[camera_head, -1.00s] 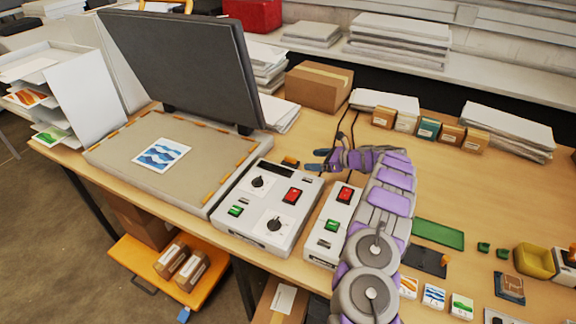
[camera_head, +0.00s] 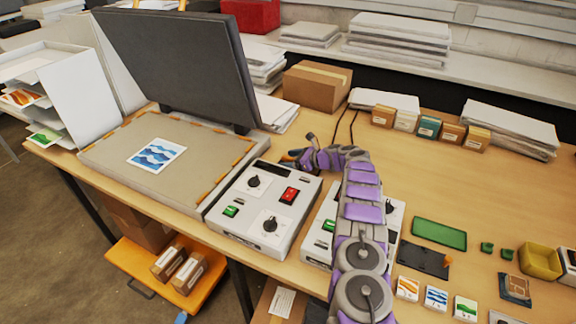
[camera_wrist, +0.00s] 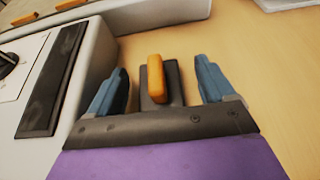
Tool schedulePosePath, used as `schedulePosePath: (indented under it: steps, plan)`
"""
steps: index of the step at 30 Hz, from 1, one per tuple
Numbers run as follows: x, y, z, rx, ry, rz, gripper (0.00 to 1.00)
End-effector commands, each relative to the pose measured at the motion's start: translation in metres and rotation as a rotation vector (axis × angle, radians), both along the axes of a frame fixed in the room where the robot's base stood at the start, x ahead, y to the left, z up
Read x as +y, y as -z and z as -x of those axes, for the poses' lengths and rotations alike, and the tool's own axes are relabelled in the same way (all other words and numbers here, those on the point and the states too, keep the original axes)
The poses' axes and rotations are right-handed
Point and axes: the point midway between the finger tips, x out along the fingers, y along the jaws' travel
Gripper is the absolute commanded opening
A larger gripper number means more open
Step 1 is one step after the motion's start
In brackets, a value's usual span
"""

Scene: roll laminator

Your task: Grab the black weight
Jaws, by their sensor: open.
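The black weight (camera_wrist: 173,86), a dark block with an orange handle (camera_wrist: 155,78) on top, shows in the wrist view between my two blue fingertips. It sits on the wooden table beside the grey control unit. My gripper (camera_wrist: 161,85) is open, with a finger to either side of the weight and visible gaps between. In the head view my gripper (camera_head: 299,153) is behind the control units, and the weight is mostly hidden by it there.
The control unit (camera_head: 263,212) with knobs and a red switch stands left of my arm, and a second one (camera_head: 321,225) is partly behind it. The large press (camera_head: 110,160) is at left. A cardboard box (camera_head: 317,85) stands behind. Table to the right is partly clear.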

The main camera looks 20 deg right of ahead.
Motion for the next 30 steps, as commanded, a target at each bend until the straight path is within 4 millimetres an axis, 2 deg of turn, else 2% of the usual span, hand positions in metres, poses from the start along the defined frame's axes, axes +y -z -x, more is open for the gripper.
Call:
schedulePosePath:
  steps: [9, 18, 30]
  plan:
    - [0.018, 0.007, -0.017, -0.003, -0.001, 0.004, 0.83]
    - [0.016, 0.009, -0.017, -0.001, 0.000, -0.001, 0.82]
    - [0.017, 0.008, -0.017, -0.002, 0.000, 0.002, 0.44]
